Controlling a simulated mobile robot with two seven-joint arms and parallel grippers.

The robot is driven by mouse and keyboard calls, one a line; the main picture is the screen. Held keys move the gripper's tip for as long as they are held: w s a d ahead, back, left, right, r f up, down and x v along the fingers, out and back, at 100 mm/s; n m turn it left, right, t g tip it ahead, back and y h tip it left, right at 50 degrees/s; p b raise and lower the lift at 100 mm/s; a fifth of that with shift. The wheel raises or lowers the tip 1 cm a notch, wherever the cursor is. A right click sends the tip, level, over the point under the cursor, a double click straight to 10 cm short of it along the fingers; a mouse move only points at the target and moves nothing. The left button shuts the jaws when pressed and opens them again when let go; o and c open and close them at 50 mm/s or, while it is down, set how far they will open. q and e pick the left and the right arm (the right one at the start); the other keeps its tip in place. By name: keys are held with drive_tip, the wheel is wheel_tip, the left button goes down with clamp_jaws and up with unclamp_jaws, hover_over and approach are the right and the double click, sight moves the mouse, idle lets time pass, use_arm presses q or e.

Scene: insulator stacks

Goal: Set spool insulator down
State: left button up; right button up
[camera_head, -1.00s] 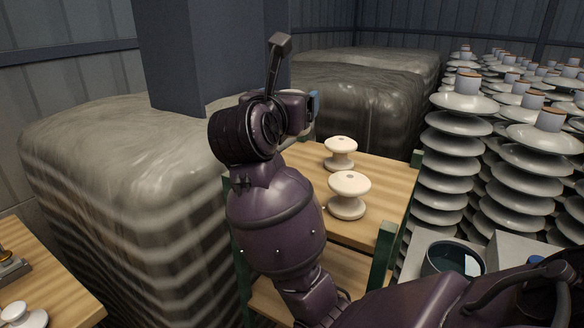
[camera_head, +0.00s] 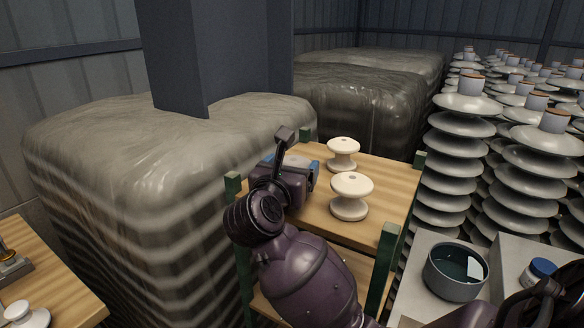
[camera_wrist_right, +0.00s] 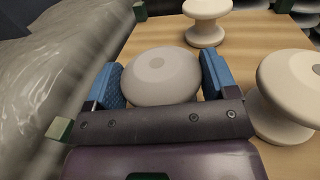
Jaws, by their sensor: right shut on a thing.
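My right gripper (camera_head: 298,172) is low at the left side of the wooden rack top (camera_head: 385,185). In the wrist view its blue fingers stand on both sides of a white spool insulator (camera_wrist_right: 160,76), shut on it. That spool looks upright, seen from above; its base is hidden, so I cannot tell whether it touches the wood. In the head view the gripper hides it. Two other cream spool insulators stand upright on the rack top: a far one (camera_head: 343,153) and a nearer one (camera_head: 350,197), both to the right of the gripper. My left gripper is not in view.
Green corner posts (camera_head: 386,240) rise above the rack top. Wrapped bales (camera_head: 150,150) stand to the left and behind. Tall disc insulator stacks (camera_head: 460,150) stand at right, with a grey bowl (camera_head: 456,270) in front. Another wooden table (camera_head: 60,285) is at lower left.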

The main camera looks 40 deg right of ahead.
drive_tip(key=shift+f, duration=0.2)
drive_tip(key=o, duration=1.2)
drive_tip(key=shift+r, duration=0.15)
drive_tip(key=shift+a+r, duration=0.1)
drive_tip(key=shift+r, duration=0.05)
drive_tip(key=shift+b+v, duration=1.3)
drive_tip(key=shift+v, duration=4.7)
